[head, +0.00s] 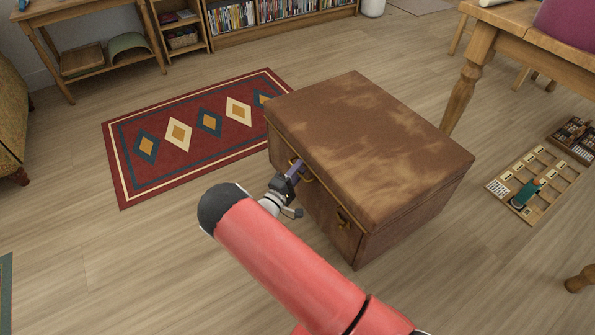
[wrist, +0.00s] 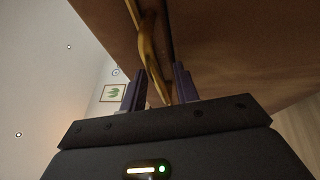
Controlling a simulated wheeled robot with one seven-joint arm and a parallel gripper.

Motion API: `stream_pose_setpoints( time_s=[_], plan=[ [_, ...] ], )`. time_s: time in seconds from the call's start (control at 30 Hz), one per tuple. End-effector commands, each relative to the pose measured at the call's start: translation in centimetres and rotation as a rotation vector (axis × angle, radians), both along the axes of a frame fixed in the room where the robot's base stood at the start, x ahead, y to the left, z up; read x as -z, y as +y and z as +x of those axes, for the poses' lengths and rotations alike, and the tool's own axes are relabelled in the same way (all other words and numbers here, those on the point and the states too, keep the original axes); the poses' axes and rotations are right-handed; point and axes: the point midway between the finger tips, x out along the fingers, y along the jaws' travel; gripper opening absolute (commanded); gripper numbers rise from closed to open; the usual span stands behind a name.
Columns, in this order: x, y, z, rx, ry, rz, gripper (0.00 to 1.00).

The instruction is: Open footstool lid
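The footstool (head: 400,200) is a brown suede box in the middle of the head view. Its lid (head: 370,140) is down, with a seam line below it along the side. A curved gold handle (head: 310,174) is on the front face by the lid edge. My gripper (head: 295,168) is at this front face, beside the handle. In the wrist view, my gripper (wrist: 158,85) has its two dark purple fingers apart, and the handle (wrist: 151,50) runs down between them, with gaps showing on both sides. Part of the front face is hidden behind my arm.
A red patterned rug (head: 190,165) lies to the left. A wooden table (head: 548,45) stands at the right, with a game board (head: 535,185) on the floor nearby. Floor at the left front is clear.

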Motion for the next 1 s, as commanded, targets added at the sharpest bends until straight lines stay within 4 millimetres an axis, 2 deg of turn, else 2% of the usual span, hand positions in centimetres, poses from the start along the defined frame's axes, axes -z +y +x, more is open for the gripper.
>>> stream_pose_setpoints(
  time_s=[0.13,0.4,0.77,0.87,1.0],
  plan=[
    [0.0,0.0,0.0,0.000,0.000,0.000,0.31],
    [0.0,0.0,0.0,0.000,0.000,0.000,0.00],
    [-0.3,0.1,0.0,0.001,0.003,0.005,0.00],
    [-1.3,0.4,0.0,0.001,0.011,0.018,0.00],
    [-3.9,1.2,-0.1,0.000,0.033,0.058,0.00]
  ],
)
